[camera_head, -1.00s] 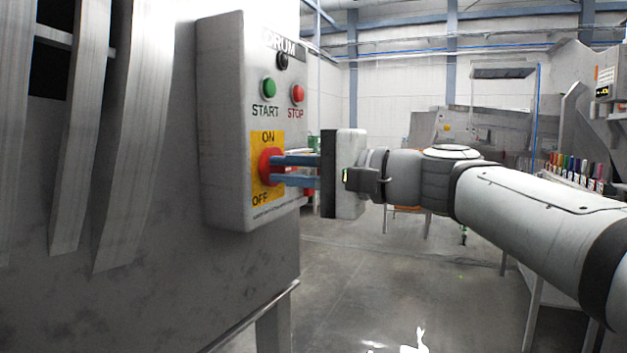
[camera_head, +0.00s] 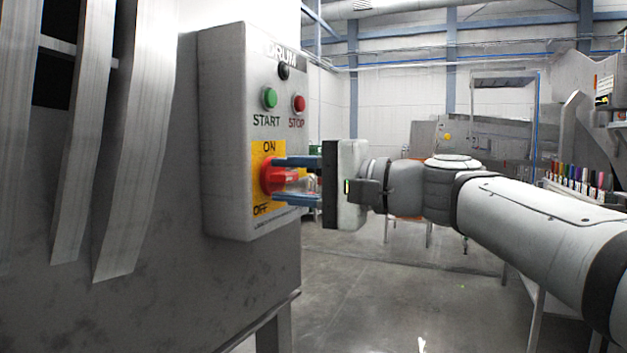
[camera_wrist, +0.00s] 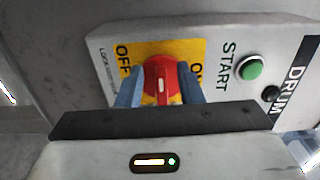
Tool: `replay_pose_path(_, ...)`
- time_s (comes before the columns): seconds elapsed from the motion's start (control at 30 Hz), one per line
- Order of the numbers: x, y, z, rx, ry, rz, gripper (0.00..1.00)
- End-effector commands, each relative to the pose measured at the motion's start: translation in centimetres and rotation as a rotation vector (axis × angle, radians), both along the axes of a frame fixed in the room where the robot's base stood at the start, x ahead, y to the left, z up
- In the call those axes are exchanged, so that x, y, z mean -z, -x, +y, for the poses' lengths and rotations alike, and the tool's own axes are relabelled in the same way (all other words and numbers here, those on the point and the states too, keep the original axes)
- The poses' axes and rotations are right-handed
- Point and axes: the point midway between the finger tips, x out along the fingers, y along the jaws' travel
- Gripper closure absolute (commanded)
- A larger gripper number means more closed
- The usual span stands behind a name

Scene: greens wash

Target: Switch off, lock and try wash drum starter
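The drum starter is a grey box (camera_head: 228,130) on the left of the head view, labelled DRUM. It carries a green START button (camera_head: 270,97), a red STOP button (camera_head: 299,103) and a red rotary switch (camera_head: 272,177) on a yellow ON/OFF plate (camera_head: 263,147). My gripper (camera_head: 284,181) faces the switch, its blue fingers open above and below the red knob. In the wrist view the red knob (camera_wrist: 161,76) sits between the spread fingers, with a gap visible in the head view. Its pale mark lies crosswise to the OFF–ON line. No padlock is recognisable.
A row of coloured items (camera_head: 575,176) hangs on a rack at the right. Open concrete floor (camera_head: 390,290) lies below my arm.

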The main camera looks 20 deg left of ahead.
Motion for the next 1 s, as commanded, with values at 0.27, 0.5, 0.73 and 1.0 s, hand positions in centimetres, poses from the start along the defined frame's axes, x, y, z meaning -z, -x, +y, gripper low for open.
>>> replay_pose_path(0.27, -0.2, 0.2, -3.8, 0.005, 0.000, -0.001, 0.67)
replay_pose_path(0.5, -0.1, 0.5, -6.9, 0.003, 0.000, 0.001, 0.67)
replay_pose_path(0.73, 0.0, 0.6, -7.7, 0.000, 0.000, 0.000, 0.67)
replay_pose_path(1.0, 0.0, 0.6, -7.8, 0.005, 0.014, 0.001, 0.67)
